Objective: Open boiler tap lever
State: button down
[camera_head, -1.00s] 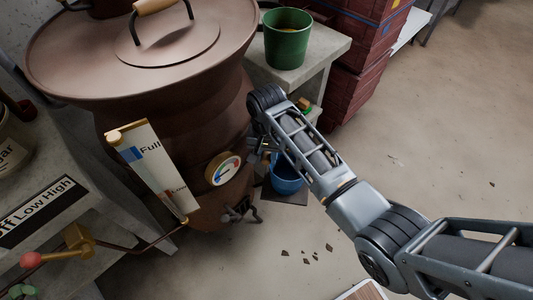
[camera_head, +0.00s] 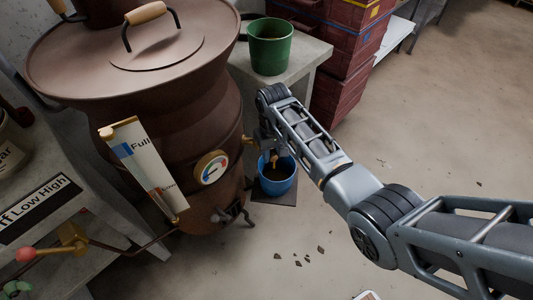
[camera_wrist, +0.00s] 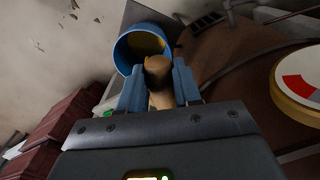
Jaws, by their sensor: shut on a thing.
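The brown boiler (camera_head: 185,120) stands at the left, with a brass tap fitting (camera_head: 247,140) on its right side. My gripper (camera_head: 268,155) is beside that fitting, partly hidden by my arm in the head view. In the wrist view my gripper (camera_wrist: 158,88) has its two blue fingers shut on the tan tap lever handle (camera_wrist: 157,70). The lever's root and its exact angle are hidden. A blue bucket (camera_wrist: 127,52) lies just beyond the handle, with orange-brown content in it. It also shows in the head view (camera_head: 279,188) below my gripper, standing on a dark plate.
A round gauge (camera_head: 211,168) and a "Full" level panel (camera_head: 146,165) are on the boiler's front. A green bucket (camera_head: 270,50) stands on a concrete ledge behind. Red crates (camera_head: 345,60) are stacked at the back. The floor at right is open, with small dark fragments.

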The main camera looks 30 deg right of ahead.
jog(key=shift+d+n, duration=0.85)
jog(key=shift+n, duration=0.05)
jog(key=shift+w, duration=0.1)
jog(key=c, duration=0.8)
grip_release()
jog(key=shift+r, duration=0.1)
notch_tip(320, 180, up, 8)
jog(key=shift+f+p, duration=0.15)
jog(key=shift+p, duration=0.15)
